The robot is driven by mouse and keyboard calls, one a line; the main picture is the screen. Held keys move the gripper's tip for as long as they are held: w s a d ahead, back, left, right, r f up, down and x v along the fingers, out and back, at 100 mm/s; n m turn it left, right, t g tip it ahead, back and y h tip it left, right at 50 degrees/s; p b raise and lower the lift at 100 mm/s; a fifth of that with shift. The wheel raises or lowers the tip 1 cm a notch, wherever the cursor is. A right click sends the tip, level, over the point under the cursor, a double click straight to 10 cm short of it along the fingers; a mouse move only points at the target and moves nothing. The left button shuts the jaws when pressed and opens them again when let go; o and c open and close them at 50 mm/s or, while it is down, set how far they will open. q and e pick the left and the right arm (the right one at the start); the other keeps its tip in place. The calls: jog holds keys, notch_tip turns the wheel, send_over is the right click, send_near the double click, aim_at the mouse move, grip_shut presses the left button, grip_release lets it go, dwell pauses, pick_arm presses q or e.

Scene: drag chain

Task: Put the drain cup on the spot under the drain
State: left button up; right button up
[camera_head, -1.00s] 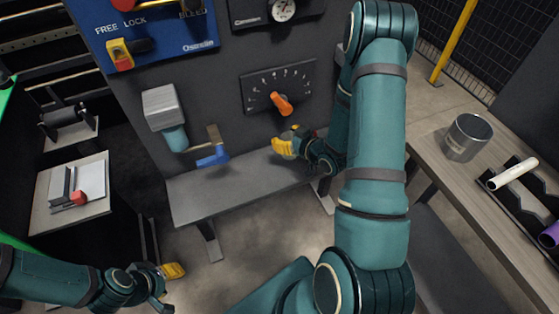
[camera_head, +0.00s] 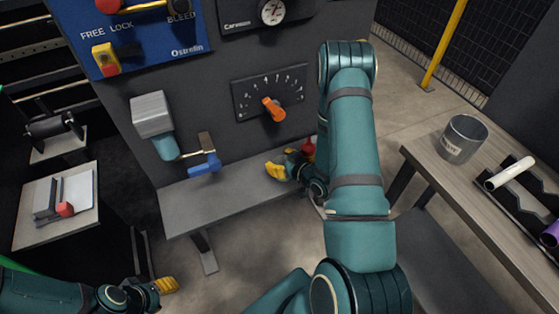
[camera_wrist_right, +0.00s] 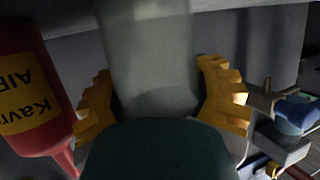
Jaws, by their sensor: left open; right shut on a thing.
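My right gripper (camera_head: 279,171) is low over the right part of the grey bench (camera_head: 225,195). In the right wrist view its yellow fingers (camera_wrist_right: 165,95) stand on both sides of a pale, see-through cylinder (camera_wrist_right: 150,55), which looks like the drain cup; it is shut on it. The cup is hard to make out in the head view. The drain with a blue-handled valve (camera_head: 205,165) juts from the machine over the bench, left of my right gripper. No marked spot shows clearly beneath it. My left gripper (camera_head: 165,285) is open and empty at lower left, away from the bench.
A red bottle (camera_wrist_right: 30,85) stands close beside my right gripper, also visible in the head view (camera_head: 308,150). A teal-bowled unit (camera_head: 165,145) hangs above the bench. A metal cup (camera_head: 463,138) is on the right table (camera_head: 420,155). The bench's left part is clear.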

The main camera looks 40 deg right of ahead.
jog(key=o, duration=1.1)
jog(key=shift+f, duration=0.15)
jog(key=shift+s+r+p, duration=0.15)
jog(key=shift+r+p, duration=0.15)
jog(key=a+p+v, duration=0.1)
jog(key=v, duration=1)
jog(key=shift+s+d, duration=0.3)
jog(key=shift+d, duration=0.15)
